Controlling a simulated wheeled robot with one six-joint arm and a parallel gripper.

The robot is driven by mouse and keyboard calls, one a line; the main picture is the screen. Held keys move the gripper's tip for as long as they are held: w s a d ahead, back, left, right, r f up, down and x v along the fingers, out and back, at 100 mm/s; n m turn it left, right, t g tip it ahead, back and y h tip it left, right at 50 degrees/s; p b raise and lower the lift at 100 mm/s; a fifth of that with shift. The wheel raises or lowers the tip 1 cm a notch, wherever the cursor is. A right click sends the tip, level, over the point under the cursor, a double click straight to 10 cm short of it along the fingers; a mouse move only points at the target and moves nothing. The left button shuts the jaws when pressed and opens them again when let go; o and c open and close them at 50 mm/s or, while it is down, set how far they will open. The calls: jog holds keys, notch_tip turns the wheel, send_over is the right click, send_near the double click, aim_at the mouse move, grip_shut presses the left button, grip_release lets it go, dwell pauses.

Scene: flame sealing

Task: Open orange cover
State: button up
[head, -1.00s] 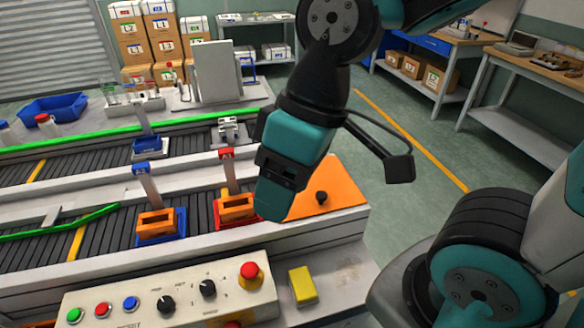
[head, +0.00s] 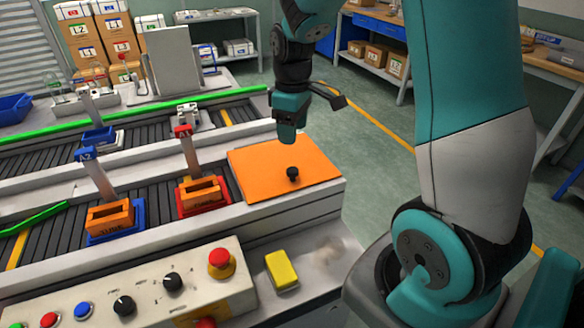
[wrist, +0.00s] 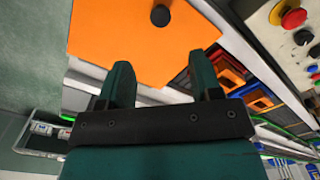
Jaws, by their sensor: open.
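The orange cover (head: 268,168) is a flat plate lying at the right end of the conveyor bench, with a black knob (head: 293,174) on top. In the wrist view the orange cover (wrist: 125,50) fills the upper middle, and its black knob (wrist: 160,15) is near the top edge. My gripper (head: 287,138) is above the far part of the cover, behind the knob in the head view. In the wrist view its two fingers (wrist: 164,80) are apart with nothing between them. The knob lies beyond the fingertips, not between them.
A control panel (head: 150,290) with buttons and a yellow block (head: 281,270) are at the front. Orange blocks on a red holder (head: 203,197) and a blue holder (head: 112,217) stand left of the cover, with upright tagged posts behind. Open floor lies right of the bench.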

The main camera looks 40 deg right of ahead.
aim_at(292, 170)
notch_tip(292, 170, down, 11)
jog(key=shift+f, duration=0.2)
